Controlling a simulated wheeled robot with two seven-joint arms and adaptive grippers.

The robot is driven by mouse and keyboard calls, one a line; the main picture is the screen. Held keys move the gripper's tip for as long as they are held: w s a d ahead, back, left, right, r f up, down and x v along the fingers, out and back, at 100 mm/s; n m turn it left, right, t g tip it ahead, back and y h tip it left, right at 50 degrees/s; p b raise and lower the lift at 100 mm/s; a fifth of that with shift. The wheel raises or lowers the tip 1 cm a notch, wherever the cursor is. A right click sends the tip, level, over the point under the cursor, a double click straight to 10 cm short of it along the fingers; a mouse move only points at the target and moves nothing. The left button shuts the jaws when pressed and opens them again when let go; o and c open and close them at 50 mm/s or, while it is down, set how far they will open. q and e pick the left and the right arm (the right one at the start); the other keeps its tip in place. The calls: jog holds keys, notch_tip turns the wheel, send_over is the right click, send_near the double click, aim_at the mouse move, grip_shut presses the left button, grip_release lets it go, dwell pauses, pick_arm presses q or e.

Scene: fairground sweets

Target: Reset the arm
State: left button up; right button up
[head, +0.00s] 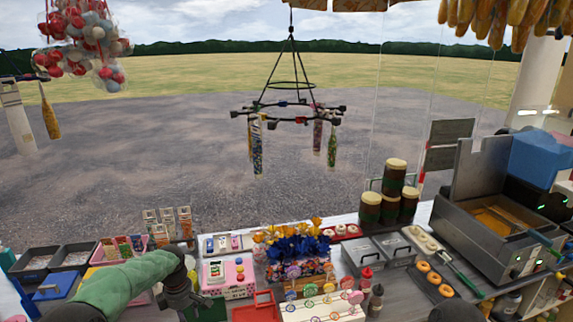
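My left arm, in a green sleeve, comes in from the lower left over the counter. Its dark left gripper (188,300) is at the arm's right end, low over the counter, just left of a pink box (238,280). Its fingers are small and dark, and I cannot tell whether they are open or hold anything.
Trays of sweets crowd the left counter (384,233). A lollipop stand (325,308), blue flowers (290,240) and a red crate (258,307) stand in the middle. A fryer (490,220) and stacked jars (394,180) are at right. A rack (290,118) hangs above.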

pick_arm(q)
jog(key=s+d+f+m+h+b, duration=0.1)
jog(key=s+d+f+m+b, duration=0.2)
jog(key=f, duration=0.5)
jog(key=s+d+f+m+h, duration=0.1)
jog(key=s+d+f+m, duration=0.25)
jog(key=d+f, duration=0.35)
jog(key=s+d+f+m+h+b, duration=0.1)
jog(key=s+d+f+m+b, duration=0.2)
jog(key=f, duration=0.6)
jog(key=s+d+f+m+b, duration=0.1)
jog(key=s+d+f+m, duration=0.1)
jog(key=s, duration=0.5)
jog(key=s+d+f+m+b, duration=0.1)
jog(key=s+d+f+m, duration=0.1)
jog(key=s+f, duration=0.3)
jog(key=s+d+f+m+b, duration=0.1)
jog(key=s+d+f+m, duration=0.2)
jog(key=s, duration=0.5)
jog(key=shift+s+f+m+h+b, duration=0.25)
jog(key=shift+s+m+h+b, duration=0.1)
jog(key=shift+s+m+h, duration=0.1)
pick_arm(e)
notch_tip(320, 180, down, 10)
jog(key=shift+w, duration=0.25)
pick_arm(q)
jog(key=shift+w+d, duration=0.1)
